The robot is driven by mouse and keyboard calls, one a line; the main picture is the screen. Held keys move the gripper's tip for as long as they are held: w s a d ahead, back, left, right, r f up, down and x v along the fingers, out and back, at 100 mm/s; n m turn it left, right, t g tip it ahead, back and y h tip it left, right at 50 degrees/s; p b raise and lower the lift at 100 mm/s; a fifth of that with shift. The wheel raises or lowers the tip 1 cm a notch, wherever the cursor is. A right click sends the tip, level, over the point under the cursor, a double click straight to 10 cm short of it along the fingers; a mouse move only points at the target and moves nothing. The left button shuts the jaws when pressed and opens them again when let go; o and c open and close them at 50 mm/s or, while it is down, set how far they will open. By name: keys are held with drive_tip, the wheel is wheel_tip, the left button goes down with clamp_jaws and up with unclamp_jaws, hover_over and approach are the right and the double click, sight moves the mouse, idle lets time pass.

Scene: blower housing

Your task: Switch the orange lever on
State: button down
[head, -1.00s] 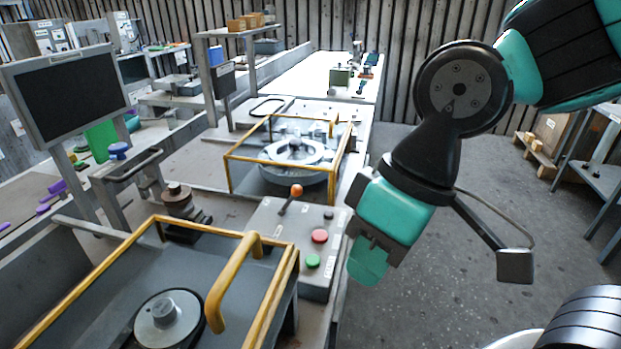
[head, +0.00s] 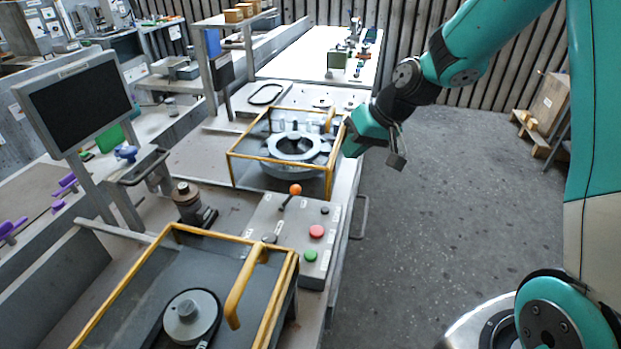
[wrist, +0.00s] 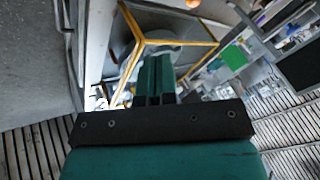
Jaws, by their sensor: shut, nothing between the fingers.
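The orange lever (head: 295,189) is a short dark stick with an orange ball on top. It stands on a grey control box (head: 277,228) and leans up and to the right in the head view. My gripper (head: 350,146) is beside the far yellow-framed guard, beyond the lever and to its right, apart from it. In the wrist view my two green fingers (wrist: 153,80) are together with nothing between them.
The box also carries a red button (head: 316,231), a green button (head: 310,255) and a small dark knob. A near yellow-framed guard (head: 172,229) and a far one (head: 232,170) flank the box. Open floor (head: 430,220) lies to the right.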

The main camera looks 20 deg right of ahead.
drive_tip(key=p, duration=0.3)
approach(290, 198)
drive_tip(key=w+d+f, duration=0.1)
drive_tip(key=d, duration=0.1)
drive_tip(key=w+d+f, duration=0.1)
drive_tip(key=d+f, duration=0.1)
drive_tip(key=shift+w+d+f, duration=0.1)
drive_tip(key=shift+w+d, duration=0.05)
drive_tip(key=shift+w, duration=0.1)
drive_tip(key=a+p, duration=0.1)
drive_tip(key=a, duration=0.1)
drive_tip(key=shift+a+f, duration=0.1)
drive_tip(key=shift+a, duration=0.2)
drive_tip(key=shift+a+f+p, duration=0.3)
drive_tip(key=shift+a, duration=0.3)
drive_tip(key=shift+r, duration=0.1)
